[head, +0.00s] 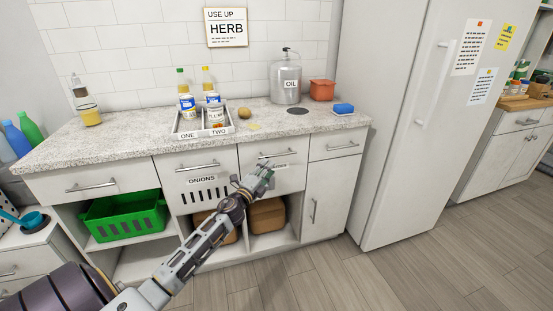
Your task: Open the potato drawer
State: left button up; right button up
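The drawer (295,178) right of the drawer labelled ONIONS (203,170) is closed, flush with the cabinet front. It has a bar handle (277,154) near its top and a label partly hidden by my gripper, so I cannot read it fully. My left gripper (264,176) is in front of this drawer, just below its handle in the picture. I cannot tell whether its fingers are open or whether they touch the drawer front. My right gripper is not in view.
The counter (120,142) above holds a tray (202,134) of bottles and cans, a potato-like item (244,113) and an OIL canister (286,80). Brown containers sit below the drawers, a green basket (125,215) lower left. A fridge (395,120) stands right. The right floor (430,270) is clear.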

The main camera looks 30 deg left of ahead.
aim_at(276, 158)
pick_arm(q)
jog(key=w+r, duration=0.1)
jog(key=w, duration=0.7)
jog(key=shift+w+a+b, duration=0.15)
jog(key=shift+a+b, duration=0.15)
jog(key=shift+b, duration=0.15)
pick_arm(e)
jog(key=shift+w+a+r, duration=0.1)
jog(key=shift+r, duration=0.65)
pick_arm(q)
jog(key=shift+r, duration=0.1)
jog(key=shift+c, duration=0.4)
grip_shut()
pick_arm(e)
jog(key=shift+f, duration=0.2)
